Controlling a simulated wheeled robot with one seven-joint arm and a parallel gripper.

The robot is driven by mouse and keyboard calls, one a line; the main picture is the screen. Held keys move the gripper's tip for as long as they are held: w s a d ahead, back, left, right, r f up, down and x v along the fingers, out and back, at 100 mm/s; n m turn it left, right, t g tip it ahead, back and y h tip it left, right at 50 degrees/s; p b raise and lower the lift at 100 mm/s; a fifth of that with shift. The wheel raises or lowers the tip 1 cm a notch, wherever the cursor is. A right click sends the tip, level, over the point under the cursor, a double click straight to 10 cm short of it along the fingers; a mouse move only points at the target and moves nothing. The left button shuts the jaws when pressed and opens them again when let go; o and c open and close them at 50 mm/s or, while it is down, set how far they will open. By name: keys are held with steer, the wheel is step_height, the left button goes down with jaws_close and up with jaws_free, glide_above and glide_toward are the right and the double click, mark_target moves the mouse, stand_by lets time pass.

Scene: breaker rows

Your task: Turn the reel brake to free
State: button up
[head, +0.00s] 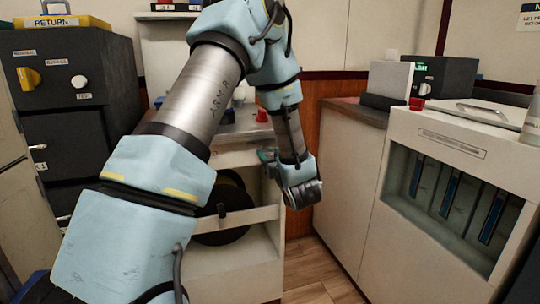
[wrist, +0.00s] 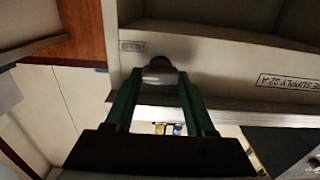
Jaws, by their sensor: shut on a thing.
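My gripper (wrist: 158,84) has its two green fingers closed on a small, dark, rounded knob (wrist: 160,66), which I take to be the reel brake. The knob sits on the pale front of a cabinet, beside a small label (wrist: 132,46) too blurred to read. In the head view my gripper (head: 267,155) is at the upper right of the open cabinet (head: 240,262), partly hidden by my wrist. The knob is hidden there. A black reel (head: 222,233) stands inside the cabinet behind a pale crossbar. The knob's turn setting cannot be read.
A dark cabinet (head: 80,130) with a yellow knob stands at left. At right is a white unit (head: 440,150) with blue strips in its recess. A red object (head: 262,115) sits on the cabinet top. Wooden floor (head: 315,270) is clear between the units.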

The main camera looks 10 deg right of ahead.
jaws_close()
steer(key=shift+f+n+b, duration=0.1)
steer(key=shift+n+b, duration=0.2)
steer(key=shift+b, duration=0.1)
steer(key=n+b, duration=0.2)
steer(key=b, duration=0.1)
steer(key=shift+f+n, duration=0.15)
steer(key=shift+n, duration=0.15)
steer(key=n+b, duration=0.5)
steer(key=b, duration=0.1)
steer(key=shift+a+f, duration=0.15)
steer(key=n+b, duration=0.8)
steer(key=b, duration=0.2)
steer(key=shift+n+b, duration=0.8)
steer(key=shift+b, duration=0.2)
